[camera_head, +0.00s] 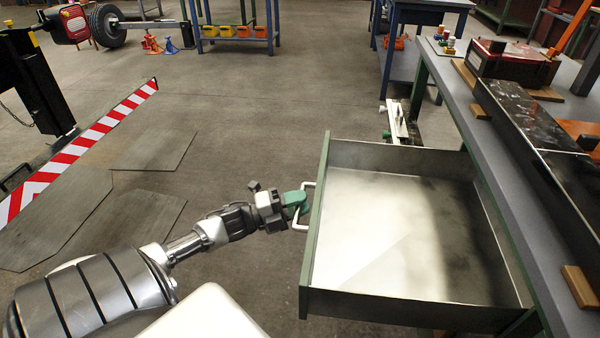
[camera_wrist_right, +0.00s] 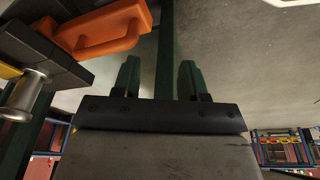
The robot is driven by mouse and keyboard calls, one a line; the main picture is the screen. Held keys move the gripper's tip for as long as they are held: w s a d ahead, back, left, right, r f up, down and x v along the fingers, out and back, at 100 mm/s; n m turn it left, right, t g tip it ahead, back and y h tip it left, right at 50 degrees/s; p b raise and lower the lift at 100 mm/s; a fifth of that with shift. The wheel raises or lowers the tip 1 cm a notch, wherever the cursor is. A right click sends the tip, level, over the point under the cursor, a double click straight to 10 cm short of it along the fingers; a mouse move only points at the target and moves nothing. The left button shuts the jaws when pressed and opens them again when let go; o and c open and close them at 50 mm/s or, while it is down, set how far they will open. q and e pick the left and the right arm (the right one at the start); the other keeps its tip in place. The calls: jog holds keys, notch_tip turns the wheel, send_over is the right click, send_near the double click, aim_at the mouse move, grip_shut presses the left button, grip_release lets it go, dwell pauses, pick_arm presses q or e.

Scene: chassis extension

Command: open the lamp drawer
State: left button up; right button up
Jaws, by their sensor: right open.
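The drawer (camera_head: 400,312) under the workbench stands pulled far out, with green front panel and metal walls. Its inside looks empty, and no lamp shows. The pale bar handle (camera_head: 307,226) is on the outer face of the front. My left gripper (camera_head: 297,200), with green fingers, is at the handle and appears closed around its bar; the exact finger contact is small in the picture. My right gripper (camera_wrist_right: 158,78) shows in the right wrist view, with its two dark green fingers apart and nothing between them.
The grey workbench (camera_head: 492,150) runs along the right, carrying a red box (camera_head: 513,62) and dark metal parts. An orange handle (camera_wrist_right: 105,28) is close to the right gripper's left finger. A red-white striped bar (camera_head: 85,142) stands at left.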

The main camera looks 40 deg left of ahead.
pick_arm(q)
jog(key=v, duration=1)
jog(key=shift+s+a+p, duration=0.2)
jog(key=shift+p, duration=0.15)
pick_arm(e)
jog(key=shift+s+x, duration=0.1)
jog(key=shift+x, duration=0.55)
jog(key=shift+s+x, duration=0.15)
jog(key=shift+x, duration=0.5)
pick_arm(q)
jog(key=shift+f, duration=0.1)
pick_arm(e)
jog(key=shift+s+f, duration=0.1)
jog(key=shift+s, duration=0.05)
